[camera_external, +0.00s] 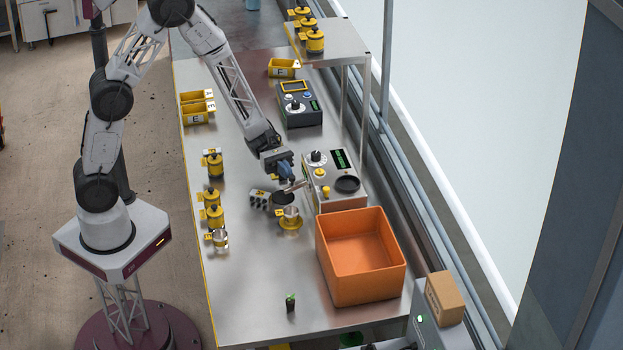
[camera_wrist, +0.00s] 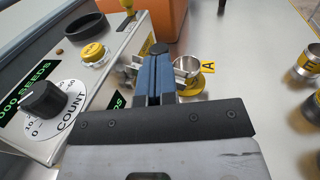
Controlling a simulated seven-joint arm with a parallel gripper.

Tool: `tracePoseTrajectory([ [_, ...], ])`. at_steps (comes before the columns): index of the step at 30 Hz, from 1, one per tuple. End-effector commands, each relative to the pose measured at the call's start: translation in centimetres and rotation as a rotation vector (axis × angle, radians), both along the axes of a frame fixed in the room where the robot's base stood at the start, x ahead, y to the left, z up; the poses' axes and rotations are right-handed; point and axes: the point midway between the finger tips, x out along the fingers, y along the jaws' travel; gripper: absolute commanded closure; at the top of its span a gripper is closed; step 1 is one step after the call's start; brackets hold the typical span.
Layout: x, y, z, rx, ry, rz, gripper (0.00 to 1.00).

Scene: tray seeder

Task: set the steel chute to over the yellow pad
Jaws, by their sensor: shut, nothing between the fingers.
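My gripper (camera_external: 287,174) is shut and empty, pointing down beside the front of the seeder box; its blue fingers also show in the wrist view (camera_wrist: 158,52). The steel chute (camera_external: 297,186) is a short metal trough close to the fingertips, sticking out from the box. In the wrist view the fingers partly hide it, and I cannot tell whether they touch it. A round yellow pad (camera_external: 290,226) lies on the bench below and in front of the chute. A steel cup with a yellow A tag (camera_wrist: 188,66) stands on the pad (camera_wrist: 192,87). The chute's exact direction is unclear.
The seeder box (camera_external: 338,205) has a COUNT dial (camera_wrist: 42,98) and a yellow button (camera_wrist: 93,52). A dark tray piece (camera_external: 259,199) lies left of the fingers. An orange bin (camera_external: 326,262) stands to the right.

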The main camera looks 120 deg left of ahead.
Motion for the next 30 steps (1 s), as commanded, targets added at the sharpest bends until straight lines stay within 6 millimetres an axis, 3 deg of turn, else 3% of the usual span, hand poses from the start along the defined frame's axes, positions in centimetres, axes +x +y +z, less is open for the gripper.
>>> tracePoseTrajectory([
  [30, 0.51, -0.61, 0.05, 0.001, 0.000, 0.052, 1.00],
])
